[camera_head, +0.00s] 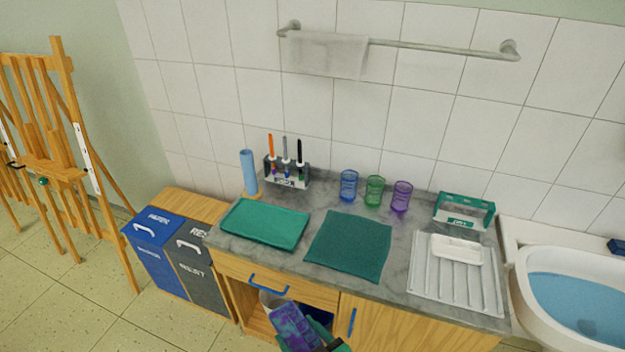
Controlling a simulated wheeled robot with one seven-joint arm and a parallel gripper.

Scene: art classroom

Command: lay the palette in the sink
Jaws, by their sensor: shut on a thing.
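My gripper (316,340), with teal parts, is at the bottom edge in front of the counter. It is shut on a flat-looking piece mottled purple and blue (288,323), which looks like the paint-stained palette. Its lower end is cut off by the frame. The sink (527,262) is a white basin at the far right holding blue water, its right part out of frame. The gripper and held piece are well to the left of the sink and apart from it.
Bins (160,250) stand left.

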